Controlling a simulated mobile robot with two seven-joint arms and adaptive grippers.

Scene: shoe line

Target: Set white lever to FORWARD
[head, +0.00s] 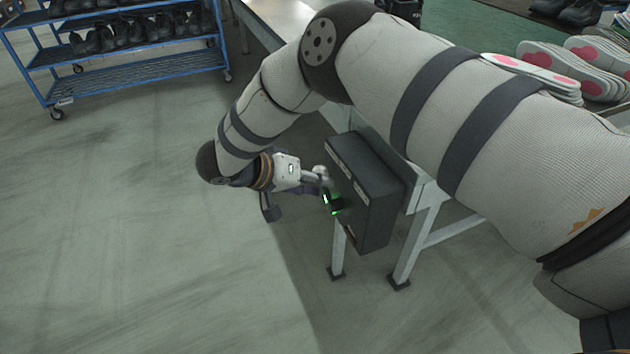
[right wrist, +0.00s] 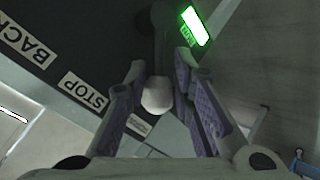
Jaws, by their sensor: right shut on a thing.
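A black control box (head: 365,190) is mounted at the end of the table. My right gripper (head: 322,182) is at its face; in the right wrist view its two fingers (right wrist: 158,98) are closed around the white ball knob (right wrist: 157,97) of the lever. The lever's dark stem (right wrist: 163,50) runs up from the knob. The labels BACK (right wrist: 27,45) and STOP (right wrist: 83,92) lie to the left of the knob. A pale label (right wrist: 138,125) below the knob is mostly hidden by a finger, so I cannot read it. My left gripper is out of view.
A lit green indicator (right wrist: 195,26) is on the box near the stem. White table legs (head: 415,240) stand beside the box. A blue rack (head: 125,72) with black shoes stands at the upper left. Pale soles (head: 555,68) lie at the upper right. The floor at left is clear.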

